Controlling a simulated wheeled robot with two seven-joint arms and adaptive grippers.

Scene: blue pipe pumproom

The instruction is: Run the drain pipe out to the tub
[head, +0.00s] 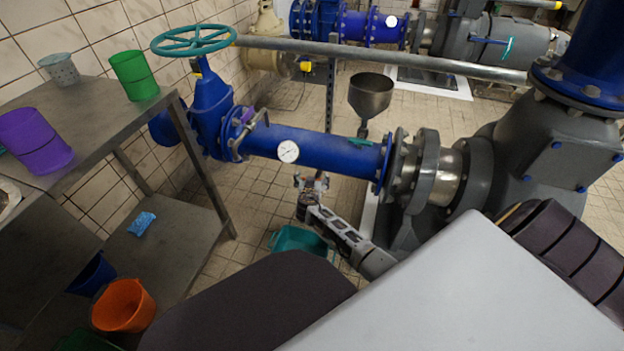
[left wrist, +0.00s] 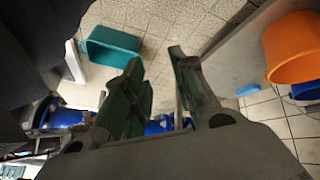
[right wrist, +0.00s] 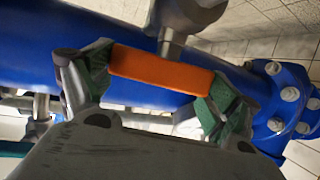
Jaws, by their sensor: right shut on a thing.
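The teal tub (head: 288,238) stands on the tiled floor below the blue pipe, partly hidden by my right arm. It also shows at upper left in the left wrist view (left wrist: 114,52). My right gripper (head: 314,182) is beneath the blue pipe, above the tub. In the right wrist view its green pads (right wrist: 160,80) are shut on the two ends of an orange bar (right wrist: 160,68). I cannot tell whether this bar is part of the drain pipe. My left gripper (left wrist: 157,60) is open and empty, pointing at the floor; it is hidden in the head view.
The big blue pipe (head: 330,150) with a gauge (head: 288,151) runs between a valve with a teal handwheel (head: 194,40) and a grey pump. A metal funnel (head: 370,95) stands behind it.

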